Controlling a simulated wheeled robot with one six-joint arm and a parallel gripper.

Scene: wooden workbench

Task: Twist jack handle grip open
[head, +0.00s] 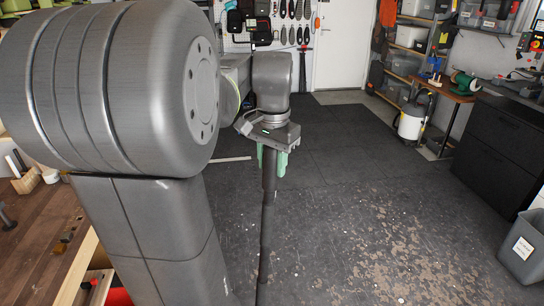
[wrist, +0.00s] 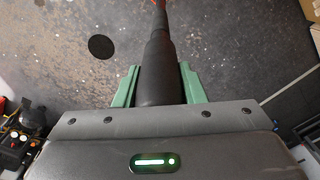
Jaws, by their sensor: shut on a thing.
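The jack handle (head: 266,225) is a long, thin dark rod hanging nearly upright below my gripper in the head view, over the open floor. Its lower end runs down to the bottom edge of the picture. My gripper (head: 271,166) has green fingers and is shut around the handle's upper part. In the wrist view, my gripper's fingers (wrist: 159,78) stand on both sides of the thick black grip (wrist: 158,68). The grip narrows to a thinner rod toward the top, where something reddish shows at the far end. The jack itself cannot be made out.
A wooden workbench (head: 40,235) is at the left. A dark cabinet (head: 505,145) and a grey bin (head: 523,248) stand at the right, with a white canister vacuum (head: 411,125) farther back. The worn dark floor (head: 370,215) between is clear. A white door (head: 345,50) is behind.

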